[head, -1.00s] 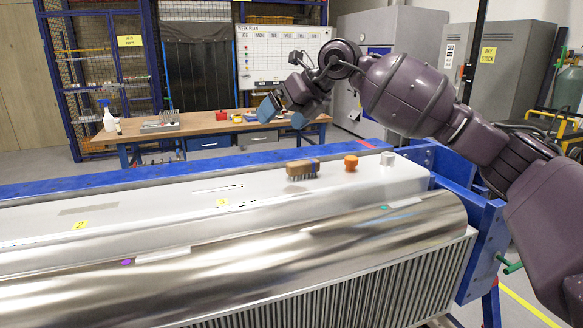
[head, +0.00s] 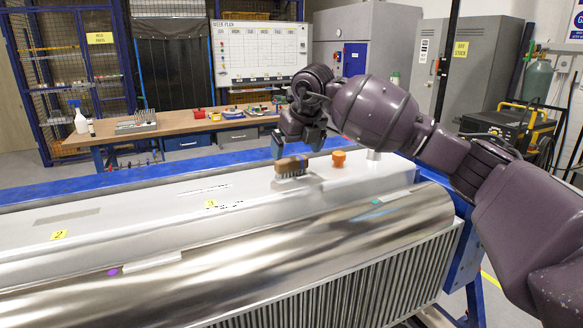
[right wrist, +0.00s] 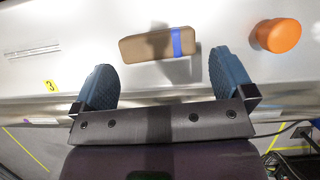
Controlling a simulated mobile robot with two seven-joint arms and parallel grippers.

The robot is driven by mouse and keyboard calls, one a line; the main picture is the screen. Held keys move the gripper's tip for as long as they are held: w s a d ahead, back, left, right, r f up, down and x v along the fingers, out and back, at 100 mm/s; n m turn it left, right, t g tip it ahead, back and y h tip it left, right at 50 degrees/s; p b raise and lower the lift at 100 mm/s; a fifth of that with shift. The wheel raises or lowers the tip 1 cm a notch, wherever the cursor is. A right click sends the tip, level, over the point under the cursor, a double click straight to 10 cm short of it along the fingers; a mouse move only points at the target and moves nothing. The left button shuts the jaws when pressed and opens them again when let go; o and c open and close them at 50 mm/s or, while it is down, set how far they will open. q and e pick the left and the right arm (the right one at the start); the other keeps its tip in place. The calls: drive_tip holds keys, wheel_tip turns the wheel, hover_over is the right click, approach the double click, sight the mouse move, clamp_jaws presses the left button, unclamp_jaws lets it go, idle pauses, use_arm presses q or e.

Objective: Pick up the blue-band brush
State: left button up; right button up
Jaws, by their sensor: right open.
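The blue-band brush (head: 291,167) has a brown wooden back and grey bristles pointing down. It stands on the pale upper ledge of the metal machine (head: 120,213). In the right wrist view the brush (right wrist: 146,48) lies crosswise, with its blue band near the right end. My right gripper (head: 296,145) is open just above and behind the brush in the head view. In the right wrist view its two blue fingers (right wrist: 163,72) are spread and empty, with the brush ahead of and between the tips, not touching as far as I see. My left gripper is not in view.
An orange knob (head: 338,158) stands right of the brush and also shows in the right wrist view (right wrist: 277,35). A short grey cylinder (head: 373,155) is farther right. A wooden workbench (head: 180,126) stands behind.

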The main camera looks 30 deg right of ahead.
sight(292, 159)
drive_tip(key=shift+a+x, duration=0.2)
drive_tip(key=shift+x, duration=2.45)
drive_tip(key=shift+c, duration=0.3)
drive_tip(key=c, duration=0.6)
wheel_tip(292, 159, up, 20)
